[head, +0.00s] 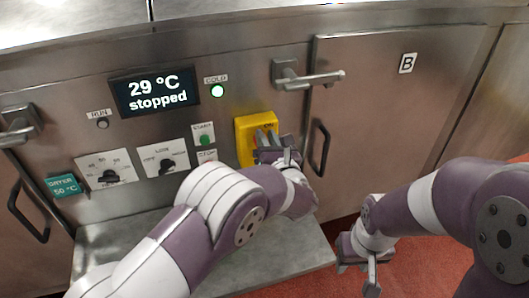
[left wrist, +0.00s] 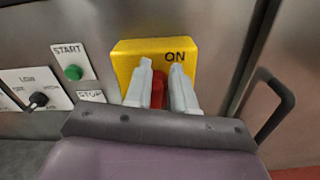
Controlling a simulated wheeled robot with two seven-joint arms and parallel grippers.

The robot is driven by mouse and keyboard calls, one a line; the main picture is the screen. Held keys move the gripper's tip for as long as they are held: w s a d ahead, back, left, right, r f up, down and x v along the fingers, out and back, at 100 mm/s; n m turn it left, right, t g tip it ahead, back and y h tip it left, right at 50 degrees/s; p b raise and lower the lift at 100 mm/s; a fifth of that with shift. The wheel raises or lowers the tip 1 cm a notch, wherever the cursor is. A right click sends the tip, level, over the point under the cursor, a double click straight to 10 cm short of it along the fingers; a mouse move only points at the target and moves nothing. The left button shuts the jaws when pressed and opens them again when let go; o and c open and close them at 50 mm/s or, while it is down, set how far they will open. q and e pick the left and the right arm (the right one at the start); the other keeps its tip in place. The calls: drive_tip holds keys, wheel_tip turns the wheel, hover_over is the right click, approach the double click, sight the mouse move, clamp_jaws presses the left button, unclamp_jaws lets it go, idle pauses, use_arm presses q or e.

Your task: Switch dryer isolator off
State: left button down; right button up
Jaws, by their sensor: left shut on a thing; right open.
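The dryer isolator is a yellow box (head: 243,138) on the steel panel, with a red handle. In the left wrist view the yellow plate (left wrist: 128,60) carries the word ON at its upper right, and the red handle (left wrist: 158,88) stands between my fingers. My left gripper (head: 266,138) is at the isolator, shut on the red handle; its fingers (left wrist: 160,80) hide part of the handle. The handle looks roughly upright in the wrist view. My right gripper (head: 360,268) is open and empty, low at the right over the red floor.
A display (head: 153,91) reads 29 °C, stopped. A START button (head: 205,140), dials (head: 166,160) and a STOP label (head: 207,156) are left of the isolator. A door latch (head: 305,76) and black handle (head: 319,147) stand to its right; a steel shelf (head: 290,262) lies below.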

use_arm(q)
drive_tip(key=m, duration=0.4)
drive_tip(key=shift+w+d+f, duration=0.1)
drive_tip(key=shift+d+f, duration=0.25)
drive_tip(key=shift+d, duration=0.05)
drive_tip(key=f+m, duration=0.1)
drive_tip(key=m, duration=0.2)
drive_tip(key=m+p, duration=0.1)
drive_tip(key=m, duration=0.3)
drive_tip(key=d+f+m, duration=0.1)
drive_tip(key=m, duration=0.3)
drive_tip(key=shift+w+d+f+p, duration=0.1)
drive_tip(key=shift+w+f+p, duration=0.1)
drive_tip(key=shift+f+p, duration=0.15)
drive_tip(key=c, duration=0.9)
unclamp_jaws()
drive_tip(key=shift+r, duration=0.15)
drive_tip(key=shift+o, duration=0.2)
drive_tip(key=shift+r, duration=0.1)
drive_tip(key=v, duration=0.5)
